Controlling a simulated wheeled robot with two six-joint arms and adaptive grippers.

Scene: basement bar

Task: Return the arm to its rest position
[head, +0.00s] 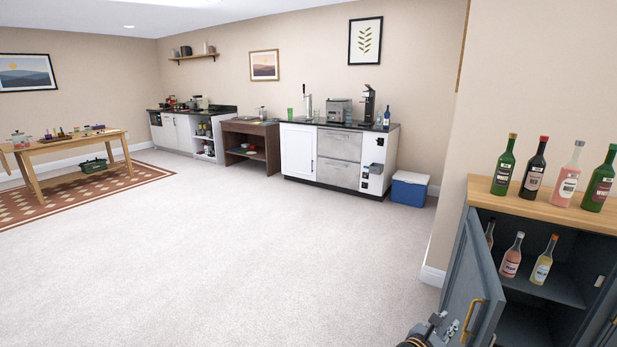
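My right gripper (446,328) shows at the bottom edge of the head view, partly cut off by the frame. It is beside the brass handle (469,319) of the open grey-blue cabinet door (470,266). I cannot tell whether it touches the handle or whether its fingers are open or shut. My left gripper is not in view.
The cabinet's wooden top (530,207) carries several bottles. Inside are a pink bottle (511,258), a yellowish bottle (544,263) and another partly hidden by the door. A blue cooler (409,191) stands by the far counter. The carpet (250,260) is clear.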

